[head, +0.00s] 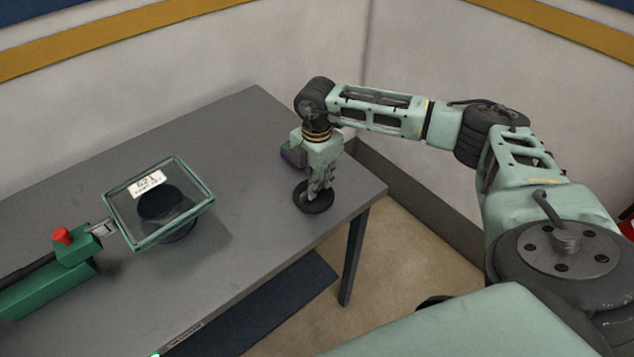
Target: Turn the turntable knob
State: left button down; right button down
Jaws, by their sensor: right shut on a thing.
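The round black knob (314,206) lies at the right end of the grey table (262,125), close to its right edge. My right gripper (320,192) points straight down over the knob. It is shut on the knob, and its fingers hide the knob's middle. A small dark box (291,157) sits just behind the gripper, partly covered by it. My left gripper does not show.
A tilted clear panel with a green frame and a white label (148,184) stands left of the knob, over a dark round part. A green device with a red button (62,236) is further left. Walls close off the back. Bare tabletop lies between the panel and knob.

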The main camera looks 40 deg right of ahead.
jog(key=n+b, duration=0.1)
jog(key=n, duration=0.1)
jog(key=n+b, duration=0.2)
jog(key=n, duration=0.1)
jog(key=shift+w+a, duration=0.1)
jog(key=shift+w, duration=0.25)
jog(key=n+b, duration=0.1)
jog(key=n, duration=0.1)
jog(key=n+b, duration=0.1)
jog(key=n, duration=0.1)
jog(key=shift+w+a+n, duration=0.15)
jog(key=shift+n, duration=0.15)
jog(key=shift+r+n, duration=0.1)
jog(key=shift+n, duration=0.2)
jog(key=c, duration=1.8)
grip_release()
jog(key=shift+c, duration=0.2)
jog(key=shift+r, duration=0.1)
notch_tip(320, 180, up, 12)
